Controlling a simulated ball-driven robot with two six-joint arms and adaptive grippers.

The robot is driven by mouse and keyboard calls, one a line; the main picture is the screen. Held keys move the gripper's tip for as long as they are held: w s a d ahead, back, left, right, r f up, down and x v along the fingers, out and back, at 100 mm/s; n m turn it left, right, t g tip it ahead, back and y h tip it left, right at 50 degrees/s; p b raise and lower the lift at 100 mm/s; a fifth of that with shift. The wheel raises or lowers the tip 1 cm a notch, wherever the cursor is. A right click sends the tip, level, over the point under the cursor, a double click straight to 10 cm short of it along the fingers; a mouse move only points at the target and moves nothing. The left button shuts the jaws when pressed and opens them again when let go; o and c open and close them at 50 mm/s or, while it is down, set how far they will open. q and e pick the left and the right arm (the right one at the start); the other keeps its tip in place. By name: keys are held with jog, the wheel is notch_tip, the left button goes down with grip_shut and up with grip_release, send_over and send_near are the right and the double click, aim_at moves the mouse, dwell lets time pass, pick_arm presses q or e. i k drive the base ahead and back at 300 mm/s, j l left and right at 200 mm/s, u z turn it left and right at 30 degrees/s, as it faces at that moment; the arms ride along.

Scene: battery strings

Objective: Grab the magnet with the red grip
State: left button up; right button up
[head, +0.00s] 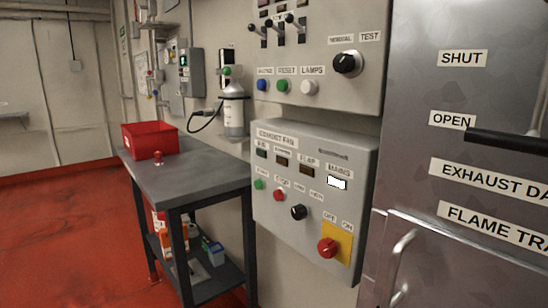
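A small red object (158,158) stands on the grey table top, near its front left edge and just in front of the red bin. It may be the magnet with the red grip, but it is too small to tell for sure. Neither of my grippers is in the head view. No arm of mine shows near the table.
The grey table (200,178) has a red bin (150,138) at its far left and bare room at right. Its lower shelf holds several items. The exhaust fan panel (300,215) juts out at right of the table. A grey cabinet (450,90) with handles fills the right.

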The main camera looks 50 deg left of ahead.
aim_at(158, 155)
jog(key=u, duration=2.25)
jog(key=i+j+u, duration=0.1)
jog(key=i, duration=0.55)
